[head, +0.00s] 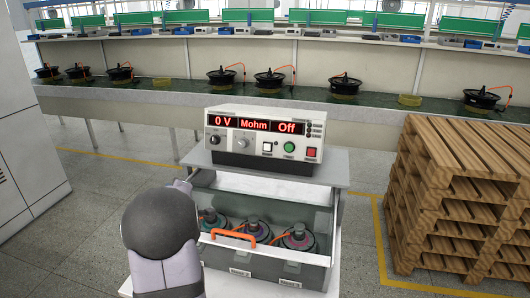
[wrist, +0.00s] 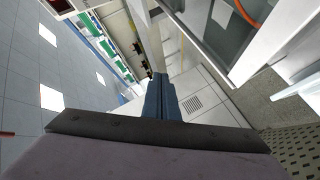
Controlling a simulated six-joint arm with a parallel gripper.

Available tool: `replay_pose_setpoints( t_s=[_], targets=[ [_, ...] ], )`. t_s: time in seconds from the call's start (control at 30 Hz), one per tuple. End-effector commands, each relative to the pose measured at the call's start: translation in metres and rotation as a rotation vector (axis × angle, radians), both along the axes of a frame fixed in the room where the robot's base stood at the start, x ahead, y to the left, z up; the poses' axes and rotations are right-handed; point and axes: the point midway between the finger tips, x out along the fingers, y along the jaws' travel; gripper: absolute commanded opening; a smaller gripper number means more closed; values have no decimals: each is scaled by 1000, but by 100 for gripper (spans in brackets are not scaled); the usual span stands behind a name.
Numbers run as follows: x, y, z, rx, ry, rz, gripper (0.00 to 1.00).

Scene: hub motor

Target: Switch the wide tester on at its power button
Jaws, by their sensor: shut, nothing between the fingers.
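The wide tester (head: 265,135) stands on top of a grey cart in the head view. Its lit red displays read "0 V", "Mohm" and "Off". Below them on its front are two knobs at the left, a white square button (head: 267,148), a round green button (head: 289,147) and a red square button (head: 311,153). I cannot read which is the power button. My gripper (wrist: 159,82) shows in the wrist view with its dark blue fingers shut and empty, touching nothing I can see. In the head view my arm is left of the cart, apart from the tester, and hides the fingers.
The cart (head: 325,178) holds a bin with several motors (head: 298,238) and an orange handle (head: 233,238) below the tester. A stack of wooden pallets (head: 460,205) stands at the right. A long workbench (head: 160,100) runs behind. A light cabinet (head: 30,140) stands left.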

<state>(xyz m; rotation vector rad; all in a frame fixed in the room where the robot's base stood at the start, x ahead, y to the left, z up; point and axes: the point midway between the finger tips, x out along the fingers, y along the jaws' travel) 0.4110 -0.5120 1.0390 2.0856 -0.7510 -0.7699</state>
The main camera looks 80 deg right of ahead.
Motion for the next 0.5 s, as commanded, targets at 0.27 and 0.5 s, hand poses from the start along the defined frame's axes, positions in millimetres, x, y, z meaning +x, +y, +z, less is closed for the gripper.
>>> replay_pose_setpoints(
  t_s=[0.27, 0.5],
  targets=[
    [-90, -89, 25, -329, -5, -80, 0],
    [-175, -129, 45, -597, 30, -149, 0]
  ],
)
